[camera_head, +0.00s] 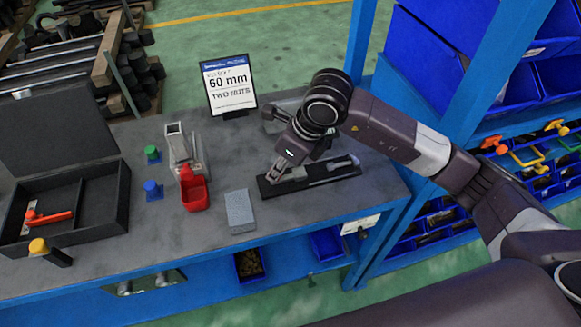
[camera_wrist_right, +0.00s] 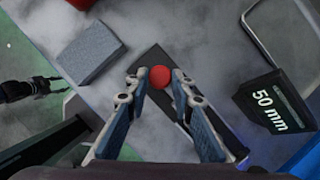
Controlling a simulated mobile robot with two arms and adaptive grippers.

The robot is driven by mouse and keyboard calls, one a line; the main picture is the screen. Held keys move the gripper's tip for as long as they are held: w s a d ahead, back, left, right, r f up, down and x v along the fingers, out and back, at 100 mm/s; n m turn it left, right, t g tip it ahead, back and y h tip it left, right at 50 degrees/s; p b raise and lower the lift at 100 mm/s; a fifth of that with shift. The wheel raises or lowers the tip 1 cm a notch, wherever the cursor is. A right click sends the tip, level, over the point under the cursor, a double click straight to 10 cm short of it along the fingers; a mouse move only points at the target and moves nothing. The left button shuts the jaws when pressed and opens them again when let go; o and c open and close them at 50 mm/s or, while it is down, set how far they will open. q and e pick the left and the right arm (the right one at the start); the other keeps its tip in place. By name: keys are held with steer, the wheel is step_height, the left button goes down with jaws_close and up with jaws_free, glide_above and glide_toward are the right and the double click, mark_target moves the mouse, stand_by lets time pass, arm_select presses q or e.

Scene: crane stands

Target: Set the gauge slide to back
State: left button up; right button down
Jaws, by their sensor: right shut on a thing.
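A long dark base (camera_head: 322,181), which looks like the gauge, lies on the grey bench with grey metal parts on it. My right gripper (camera_head: 277,177) reaches down to its left end. In the right wrist view, the gripper (camera_wrist_right: 152,78) has its fingertips closed on a round red knob (camera_wrist_right: 160,76) above the dark base (camera_wrist_right: 152,58). In the head view the knob is hidden by the gripper. I cannot tell the slide's exact position along the base.
A dark plate marked 50 mm (camera_wrist_right: 270,105) is close right in the wrist view. A blue post (camera_head: 360,40) stands behind the arm.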

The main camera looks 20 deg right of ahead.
steer(key=shift+a, duration=0.15)
steer(key=c, duration=2)
jaws_free()
steer(key=o, duration=0.3)
steer(key=shift+a, duration=0.2)
steer(key=shift+o, duration=0.2)
steer(key=shift+d+r, duration=0.1)
steer(key=shift+d, duration=0.05)
steer(key=shift+d+r, duration=0.15)
steer(key=shift+r, duration=0.2)
steer(key=v, duration=1.1)
steer(key=shift+s, duration=0.2)
